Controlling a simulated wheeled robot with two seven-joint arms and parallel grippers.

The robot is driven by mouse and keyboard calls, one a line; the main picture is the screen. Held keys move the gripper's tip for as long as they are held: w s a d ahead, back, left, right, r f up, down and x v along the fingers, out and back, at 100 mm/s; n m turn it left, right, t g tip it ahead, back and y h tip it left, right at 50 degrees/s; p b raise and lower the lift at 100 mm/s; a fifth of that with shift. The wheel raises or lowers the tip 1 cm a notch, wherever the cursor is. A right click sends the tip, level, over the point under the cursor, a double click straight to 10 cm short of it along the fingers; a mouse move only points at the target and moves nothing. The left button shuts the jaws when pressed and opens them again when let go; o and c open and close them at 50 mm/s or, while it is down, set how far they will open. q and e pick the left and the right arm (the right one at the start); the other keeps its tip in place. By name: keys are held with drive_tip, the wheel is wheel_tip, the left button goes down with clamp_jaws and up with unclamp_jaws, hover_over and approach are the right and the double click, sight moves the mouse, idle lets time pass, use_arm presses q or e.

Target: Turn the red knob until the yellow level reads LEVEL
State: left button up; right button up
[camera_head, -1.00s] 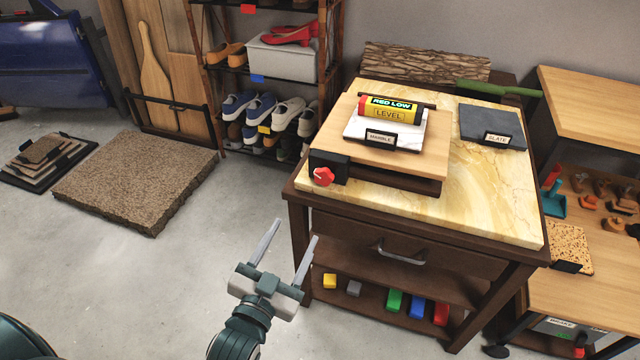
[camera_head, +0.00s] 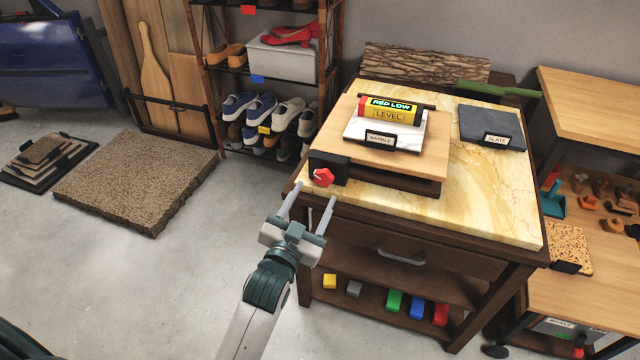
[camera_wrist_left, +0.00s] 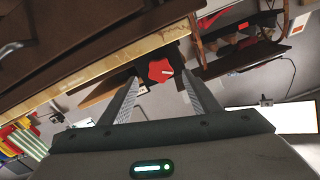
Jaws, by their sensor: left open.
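The red knob (camera_head: 323,177) sits on a black block at the front left corner of a wooden board (camera_head: 424,161) on the cabinet top. My right gripper is not in view.
The cabinet's stone top (camera_head: 480,205) has its front edge close to my left gripper. A slate slab (camera_head: 491,127) lies at the back right. A shoe rack (camera_head: 265,80) stands behind left. The floor to the left is clear near the cabinet.

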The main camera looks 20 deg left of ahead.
sight(322, 180)
use_arm(q)
drive_tip(key=shift+w, duration=2.6)
drive_tip(key=shift+d, duration=0.1)
drive_tip(key=c, duration=1.1)
